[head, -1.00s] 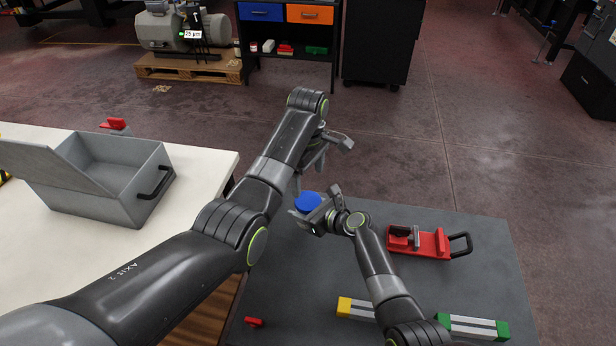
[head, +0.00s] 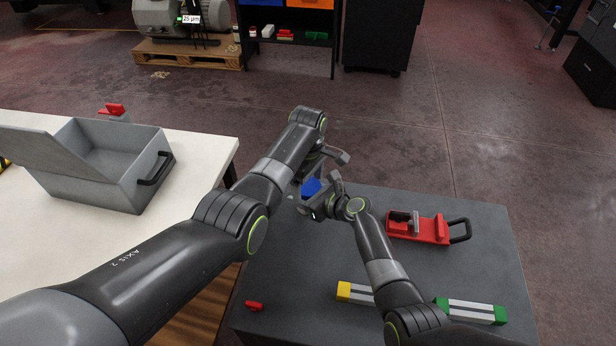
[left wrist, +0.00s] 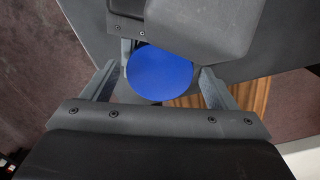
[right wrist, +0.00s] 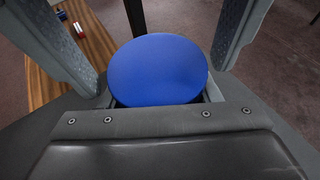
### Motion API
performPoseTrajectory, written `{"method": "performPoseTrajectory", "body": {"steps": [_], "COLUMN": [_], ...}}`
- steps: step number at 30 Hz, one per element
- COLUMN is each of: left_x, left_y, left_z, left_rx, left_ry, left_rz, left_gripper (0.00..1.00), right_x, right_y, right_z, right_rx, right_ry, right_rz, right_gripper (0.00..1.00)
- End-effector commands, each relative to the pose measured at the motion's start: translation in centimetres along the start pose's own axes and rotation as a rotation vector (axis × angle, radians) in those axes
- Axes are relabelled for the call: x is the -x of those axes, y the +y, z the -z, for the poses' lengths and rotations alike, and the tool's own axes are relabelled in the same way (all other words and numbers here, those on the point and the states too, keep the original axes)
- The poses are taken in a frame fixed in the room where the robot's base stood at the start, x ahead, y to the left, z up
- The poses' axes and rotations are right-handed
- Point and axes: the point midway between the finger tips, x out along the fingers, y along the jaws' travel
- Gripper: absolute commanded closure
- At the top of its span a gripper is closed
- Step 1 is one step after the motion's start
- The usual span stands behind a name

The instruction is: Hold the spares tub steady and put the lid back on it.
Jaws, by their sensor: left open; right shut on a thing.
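A round blue lid (head: 312,187) is at the far left of the grey table, and it fills the middle of the left wrist view (left wrist: 160,72) and the right wrist view (right wrist: 158,70). The spares tub is hidden beneath it, so the lid's seating cannot be told. My left gripper (head: 314,178) is open, with its fingers on either side of the lid and a gap to each. My right gripper (head: 322,201) is shut low under the lid's edge, apparently on the tub, though its fingertips are mostly covered.
The grey table (head: 290,270) holds a red fixture (head: 430,229) at the right, yellow- and green-ended bars (head: 470,311) at the front and a small red piece (head: 254,306). A white table (head: 195,160) with an open grey box (head: 95,185) stands left.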

Motion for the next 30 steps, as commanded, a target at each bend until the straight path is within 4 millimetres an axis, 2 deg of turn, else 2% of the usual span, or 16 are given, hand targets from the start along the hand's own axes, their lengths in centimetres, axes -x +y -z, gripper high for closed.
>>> {"method": "performPoseTrajectory", "body": {"steps": [6, 15, 17, 20, 30], "left_x": [0.02, 0.04, 0.04, 0.04, 0.02], "left_y": [0.01, 0.00, 0.00, 0.00, -0.01], "left_z": [0.02, 0.03, 0.02, 0.02, 0.03], "left_rx": [0.000, 0.000, 0.000, -0.014, -0.275], "left_ry": [0.000, 0.000, 0.000, 0.000, 0.000], "left_rz": [0.000, 0.000, 0.000, 0.000, 0.001], "left_gripper": [0.20, 0.59, 0.65, 0.66, 0.66], "right_x": [0.00, 0.00, 0.00, 0.00, 0.01], "right_y": [0.00, 0.00, 0.00, -0.01, -0.02], "right_z": [0.02, 0.02, 0.02, 0.03, 0.03], "right_rx": [0.000, 0.000, 0.000, 0.000, 0.000], "right_ry": [0.000, 0.000, 0.000, 0.000, 0.001], "right_rz": [0.000, 0.000, 0.000, 0.000, 0.000], "right_gripper": [1.00, 1.00, 1.00, 1.00, 1.00]}}
